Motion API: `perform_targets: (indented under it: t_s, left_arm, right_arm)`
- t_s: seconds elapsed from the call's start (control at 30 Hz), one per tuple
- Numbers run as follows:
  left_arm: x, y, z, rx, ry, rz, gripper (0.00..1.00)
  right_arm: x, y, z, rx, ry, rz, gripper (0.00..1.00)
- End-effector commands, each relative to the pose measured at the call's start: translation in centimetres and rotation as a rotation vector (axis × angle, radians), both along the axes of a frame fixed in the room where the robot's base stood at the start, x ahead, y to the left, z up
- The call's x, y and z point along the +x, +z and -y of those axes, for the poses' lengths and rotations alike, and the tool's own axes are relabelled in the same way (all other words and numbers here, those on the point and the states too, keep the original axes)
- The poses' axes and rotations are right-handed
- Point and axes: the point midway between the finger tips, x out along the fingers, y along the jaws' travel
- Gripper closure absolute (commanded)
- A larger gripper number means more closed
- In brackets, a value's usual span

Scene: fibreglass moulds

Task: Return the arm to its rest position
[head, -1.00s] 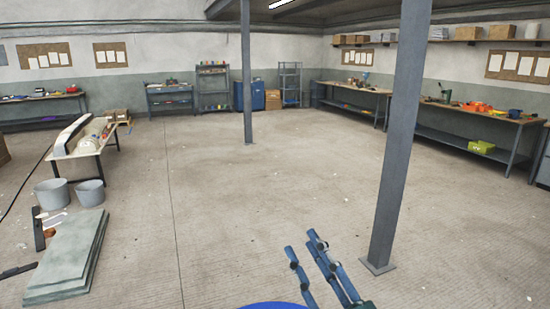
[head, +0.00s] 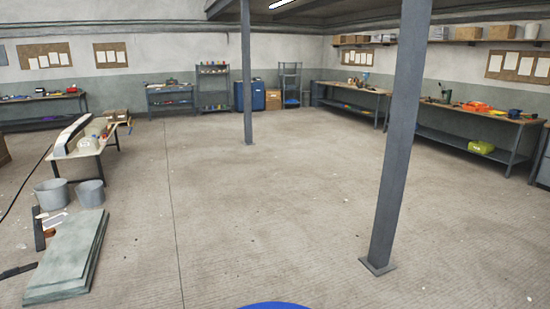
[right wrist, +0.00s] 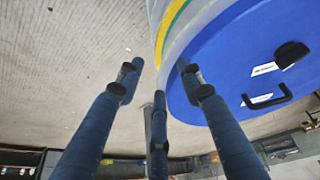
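My right gripper (right wrist: 160,86) shows in the right wrist view. Its blue-grey fingers are spread apart with nothing between them, and it is open. It is close beside my own blue, white and yellow body, which fills the upper right of that view. I cannot tell whether the fingertips touch it. Neither gripper shows in the head view now. My left gripper is out of sight.
Grey posts stand at the right (head: 397,150) and centre (head: 247,80). Flat slabs (head: 65,262) and grey buckets (head: 52,194) lie left, near a table (head: 84,158) with moulds. Workbenches (head: 470,142) line the walls. The middle floor is clear.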

Motion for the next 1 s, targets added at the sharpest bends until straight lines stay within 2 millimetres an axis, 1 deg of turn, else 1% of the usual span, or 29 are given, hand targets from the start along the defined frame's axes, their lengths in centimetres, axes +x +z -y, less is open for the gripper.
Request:
perform_targets:
  t_s: [0.03,0.07,0.1,0.2,0.27,0.37,0.47,0.5,0.57,0.6,0.63,0.67,0.7,0.77,0.8,0.87,0.9,0.97,1.0]
  left_arm:
    - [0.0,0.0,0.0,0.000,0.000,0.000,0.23]
    - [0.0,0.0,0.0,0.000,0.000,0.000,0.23]
    - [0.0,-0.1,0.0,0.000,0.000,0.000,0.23]
    - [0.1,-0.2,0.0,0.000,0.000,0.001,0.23]
    - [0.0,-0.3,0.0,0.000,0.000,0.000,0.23]
    - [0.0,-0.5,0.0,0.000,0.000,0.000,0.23]
    - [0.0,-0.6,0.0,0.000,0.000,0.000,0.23]
    - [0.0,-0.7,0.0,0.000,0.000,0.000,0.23]
    - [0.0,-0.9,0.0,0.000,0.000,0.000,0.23]
    - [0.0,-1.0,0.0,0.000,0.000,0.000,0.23]
    - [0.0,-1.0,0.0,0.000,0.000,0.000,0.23]
    - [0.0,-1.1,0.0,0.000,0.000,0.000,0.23]
    - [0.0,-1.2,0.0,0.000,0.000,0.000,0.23]
    - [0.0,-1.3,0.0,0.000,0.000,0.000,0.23]
    - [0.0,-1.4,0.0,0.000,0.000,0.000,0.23]
    - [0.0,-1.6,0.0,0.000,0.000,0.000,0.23]
    - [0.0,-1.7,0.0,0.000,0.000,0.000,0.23]
    - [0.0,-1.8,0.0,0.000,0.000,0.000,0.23]
    - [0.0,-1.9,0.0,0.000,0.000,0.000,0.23]
  right_arm:
    - [-1.5,-0.4,-0.4,0.012,0.023,-0.046,0.63]
    - [-2.5,-0.6,-0.7,0.020,0.041,-0.076,0.63]
    - [-3.2,-1.2,-1.0,0.027,0.057,-0.106,0.63]
    - [-2.2,-4.5,-1.0,0.022,0.053,-0.111,0.63]
    - [-1.9,-6.4,-1.1,0.022,0.054,-0.117,0.63]
    - [-1.6,-9.8,-1.2,0.021,0.054,-0.130,0.63]
    - [-1.6,-13.8,-1.2,0.021,0.056,-0.146,0.63]
    - [-1.7,-15.7,-1.2,0.020,0.056,-0.153,0.63]
    - [-2.0,-18.6,-1.3,0.020,0.058,-0.164,0.63]
    - [-2.4,-20.7,-1.2,0.019,0.060,-0.174,0.63]
    - [-2.8,-22.3,-1.2,0.019,0.061,-0.179,0.63]
    - [-3.2,-23.9,-1.1,0.018,0.062,-0.185,0.63]
    - [-3.8,-25.9,-1.1,0.017,0.063,-0.194,0.63]
    - [-5.0,-28.8,-0.9,0.016,0.065,-0.206,0.63]
    - [-5.9,-30.7,-0.7,0.015,0.067,-0.214,0.63]
    - [-7.5,-33.3,-0.5,0.013,0.069,-0.228,0.63]
    - [-8.6,-35.0,-0.3,0.012,0.071,-0.235,0.63]
    - [-10.5,-37.4,-0.1,0.011,0.074,-0.249,0.63]
    - [-11.8,-38.8,0.2,0.009,0.076,-0.257,0.63]
